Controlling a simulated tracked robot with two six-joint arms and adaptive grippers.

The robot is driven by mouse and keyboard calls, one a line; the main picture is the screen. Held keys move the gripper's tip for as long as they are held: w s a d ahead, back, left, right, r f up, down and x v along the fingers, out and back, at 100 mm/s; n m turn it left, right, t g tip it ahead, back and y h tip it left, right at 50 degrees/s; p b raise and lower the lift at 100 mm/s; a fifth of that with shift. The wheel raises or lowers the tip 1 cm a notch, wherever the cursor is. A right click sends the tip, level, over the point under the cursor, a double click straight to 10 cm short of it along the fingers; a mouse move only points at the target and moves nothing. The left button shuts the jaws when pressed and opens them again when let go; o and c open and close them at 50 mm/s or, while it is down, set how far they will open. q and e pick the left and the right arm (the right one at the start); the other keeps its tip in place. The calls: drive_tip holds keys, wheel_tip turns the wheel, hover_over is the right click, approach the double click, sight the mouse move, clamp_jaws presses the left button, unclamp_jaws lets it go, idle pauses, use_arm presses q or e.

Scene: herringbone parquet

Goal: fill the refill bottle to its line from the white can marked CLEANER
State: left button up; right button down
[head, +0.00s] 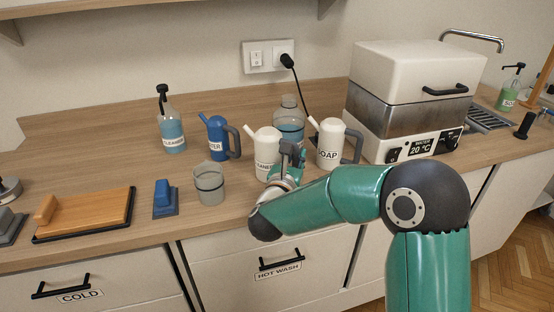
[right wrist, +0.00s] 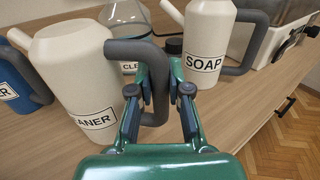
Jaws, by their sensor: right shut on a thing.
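My right gripper (right wrist: 160,88) is shut on the grey handle of this can (right wrist: 78,75). In the head view my right gripper (head: 292,166) is partly hidden by its own arm. My left gripper is out of view.
A blue can (head: 217,138) and a CLEANER pump bottle (head: 172,134) stand behind, to the left. A white SOAP can (head: 330,145) is close on the right. A clear bottle of blue liquid (head: 290,125) stands behind. A sponge block (head: 164,194) lies left of the open container.

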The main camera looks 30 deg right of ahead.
drive_tip(key=shift+w+r+p, duration=0.1)
drive_tip(key=shift+r+p, duration=0.25)
drive_tip(key=shift+r, duration=2.25)
drive_tip(key=shift+r, duration=0.1)
